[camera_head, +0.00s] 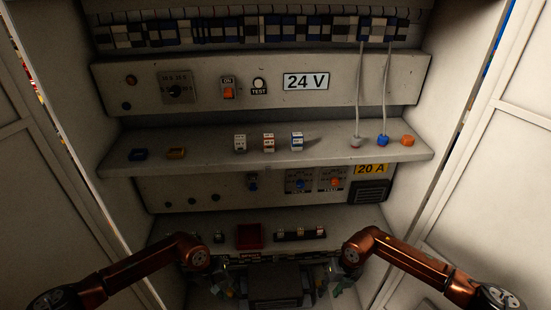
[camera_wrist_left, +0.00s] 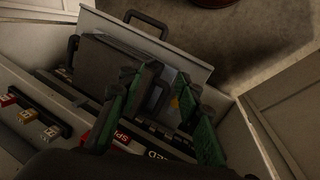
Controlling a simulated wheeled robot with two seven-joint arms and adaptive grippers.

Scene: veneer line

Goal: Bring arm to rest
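My left arm (camera_head: 150,262) comes in from the lower left of the head view, bent at a copper-coloured joint. My left gripper (camera_head: 222,284) hangs below it near the bottom of the cabinet, small and dark. In the left wrist view its two green-padded fingers (camera_wrist_left: 168,82) stand apart with nothing visible between them. My right arm (camera_head: 412,262) comes in from the lower right in a near-mirrored pose. My right gripper (camera_head: 335,282) is dark and partly hidden low in the cabinet. Its finger opening is not clear.
A shelf (camera_head: 210,160) carries several small modules and coloured plugs. Below it, a lower ledge (camera_head: 350,220) holds a red bin (camera_head: 249,236) and a dark rail (camera_head: 300,234). A dark case (camera_head: 275,285) lies between the grippers. Open cabinet doors flank both arms.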

